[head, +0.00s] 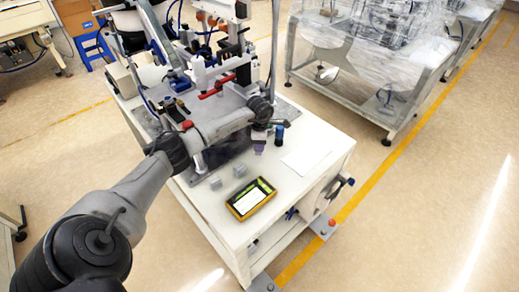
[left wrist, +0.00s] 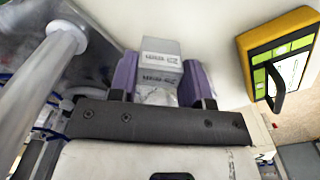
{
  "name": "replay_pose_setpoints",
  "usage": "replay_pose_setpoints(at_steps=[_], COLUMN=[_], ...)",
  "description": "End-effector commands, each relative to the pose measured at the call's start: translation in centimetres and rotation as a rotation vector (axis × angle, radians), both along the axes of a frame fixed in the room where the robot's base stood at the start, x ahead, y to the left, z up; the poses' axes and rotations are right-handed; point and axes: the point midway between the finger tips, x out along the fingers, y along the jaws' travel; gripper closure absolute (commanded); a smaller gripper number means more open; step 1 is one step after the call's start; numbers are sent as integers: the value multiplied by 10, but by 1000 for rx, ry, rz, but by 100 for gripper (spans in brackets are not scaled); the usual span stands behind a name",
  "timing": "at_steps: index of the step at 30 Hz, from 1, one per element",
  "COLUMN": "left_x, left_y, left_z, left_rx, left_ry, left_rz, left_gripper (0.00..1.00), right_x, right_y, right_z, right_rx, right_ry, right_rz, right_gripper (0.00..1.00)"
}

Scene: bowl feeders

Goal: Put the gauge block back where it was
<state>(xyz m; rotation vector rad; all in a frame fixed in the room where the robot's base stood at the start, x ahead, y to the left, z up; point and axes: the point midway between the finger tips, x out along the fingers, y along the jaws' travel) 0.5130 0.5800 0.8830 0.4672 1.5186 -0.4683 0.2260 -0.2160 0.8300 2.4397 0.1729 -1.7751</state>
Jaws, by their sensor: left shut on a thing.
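My left gripper (head: 259,145) reaches over the white table from the left in the head view. In the left wrist view, its two purple fingers (left wrist: 160,82) are shut on the grey gauge block (left wrist: 160,62), one on each side. The block has dark lettering on its faces. Its lower part is hidden by the gripper, and I cannot tell whether it touches the table. In the head view the held block is too small to make out clearly. My right gripper is not in view.
A yellow-framed meter (head: 250,198) lies near the table's front edge; it also shows in the left wrist view (left wrist: 278,57). A white sheet (head: 305,160) lies further right. Feeder machinery (head: 215,72) fills the back.

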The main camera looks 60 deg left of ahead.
Motion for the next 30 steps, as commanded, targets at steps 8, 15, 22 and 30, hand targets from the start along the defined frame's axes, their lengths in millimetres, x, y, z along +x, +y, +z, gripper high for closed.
replay_pose_setpoints(at_steps=[8,15,22,30], left_x=[0,0,0,0], left_y=[-1,0,0,0], left_z=[-34,-34,-38,-38], left_rx=[-1,1,1,1], left_ry=[1,-1,0,1], left_rz=[1,0,0,0], left_gripper=[82,82,52,30], right_x=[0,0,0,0], right_y=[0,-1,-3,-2], right_z=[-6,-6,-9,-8], right_rx=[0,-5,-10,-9], right_ry=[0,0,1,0], right_rz=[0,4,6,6], right_gripper=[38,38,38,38])
